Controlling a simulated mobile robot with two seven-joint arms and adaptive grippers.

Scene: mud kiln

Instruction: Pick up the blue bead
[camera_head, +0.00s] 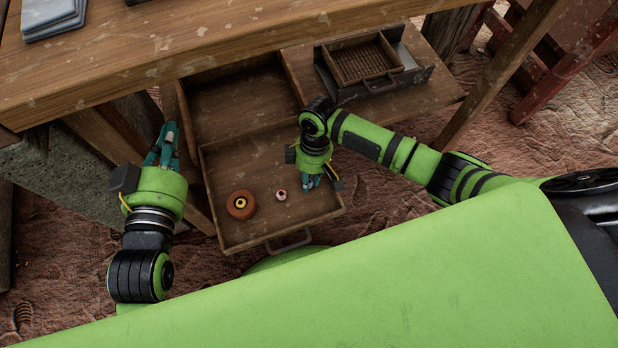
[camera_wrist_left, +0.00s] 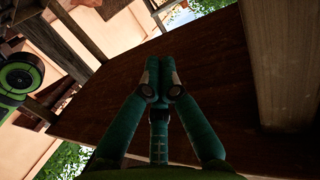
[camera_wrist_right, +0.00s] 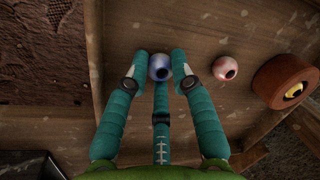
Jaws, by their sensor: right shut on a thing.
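The blue bead (camera_wrist_right: 158,67) is small and round with a dark hole, held between the fingertips of my right gripper (camera_wrist_right: 160,70) in the right wrist view. In the head view my right gripper (camera_head: 312,183) points down at the right side of the open wooden drawer (camera_head: 240,155), and the bead is hidden by it. I cannot tell whether the bead touches the drawer floor. My left gripper (camera_head: 167,136) is left of the drawer, under the table edge. Its fingertips meet in the left wrist view (camera_wrist_left: 160,90), with nothing between them.
A pink bead (camera_head: 281,195) and a larger orange-brown ring-shaped piece (camera_head: 241,204) lie in the drawer, left of my right gripper. A wooden tray (camera_head: 368,62) sits on the shelf behind. The table top (camera_head: 150,50) overhangs the back. The drawer's handle (camera_head: 289,242) faces front.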

